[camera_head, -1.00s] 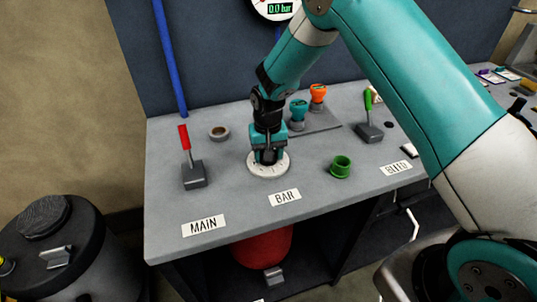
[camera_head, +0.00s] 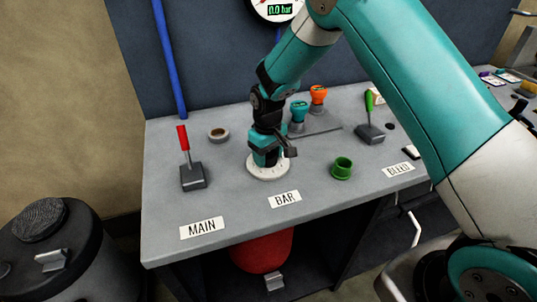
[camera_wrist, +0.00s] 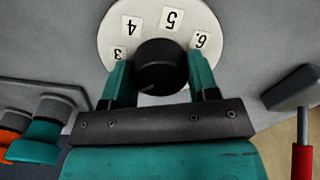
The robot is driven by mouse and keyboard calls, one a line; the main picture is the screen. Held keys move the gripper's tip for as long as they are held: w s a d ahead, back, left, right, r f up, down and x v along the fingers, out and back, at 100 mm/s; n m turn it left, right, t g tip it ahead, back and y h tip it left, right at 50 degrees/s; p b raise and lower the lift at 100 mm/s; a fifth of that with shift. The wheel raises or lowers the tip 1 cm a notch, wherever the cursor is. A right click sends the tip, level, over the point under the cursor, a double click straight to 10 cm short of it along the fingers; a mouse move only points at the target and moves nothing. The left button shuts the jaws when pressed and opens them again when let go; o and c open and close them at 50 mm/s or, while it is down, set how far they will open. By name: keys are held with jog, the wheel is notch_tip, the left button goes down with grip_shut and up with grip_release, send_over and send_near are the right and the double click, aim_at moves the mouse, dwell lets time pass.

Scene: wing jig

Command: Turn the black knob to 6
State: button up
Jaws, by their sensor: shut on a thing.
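The black knob (camera_wrist: 160,66) sits at the middle of a white dial in the wrist view. The dial (camera_wrist: 120,18) shows the numbers 3, 4, 5 and 6 around the knob. My gripper (camera_wrist: 160,80) is shut on the knob, with one teal finger on each side. In the head view my gripper (camera_head: 266,158) points down over the white dial (camera_head: 268,174), behind the BAR label (camera_head: 285,199), and hides the knob. The knob's pointer mark cannot be made out.
A red-handled lever (camera_head: 192,175) stands left of the dial and a green-handled lever (camera_head: 370,130) to the right. A green cup (camera_head: 342,168), a grey ring (camera_head: 218,134), and teal (camera_head: 298,116) and orange (camera_head: 318,98) knobs are nearby. The gauge (camera_head: 277,8) reads 0.0 bar.

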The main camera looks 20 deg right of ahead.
aim_at(268, 154)
jog(key=o, duration=0.9)
jog(key=shift+r, duration=0.1)
notch_tip(268, 154, up, 17)
jog(key=b, duration=0.2)
jog(key=shift+r+b, duration=0.15)
jog(key=shift+b, duration=0.2)
jog(key=s+a+r+y, duration=0.1)
jog(key=s, duration=0.9)
jog(key=s+a+r+n+y, duration=0.1)
jog(key=s+a+r, duration=0.1)
jog(key=s, duration=0.8)
jog(key=s+a+r+n+y, duration=0.1)
jog(key=s+y, duration=0.1)
jog(key=s, duration=0.9)
jog(key=shift+a+r, duration=0.2)
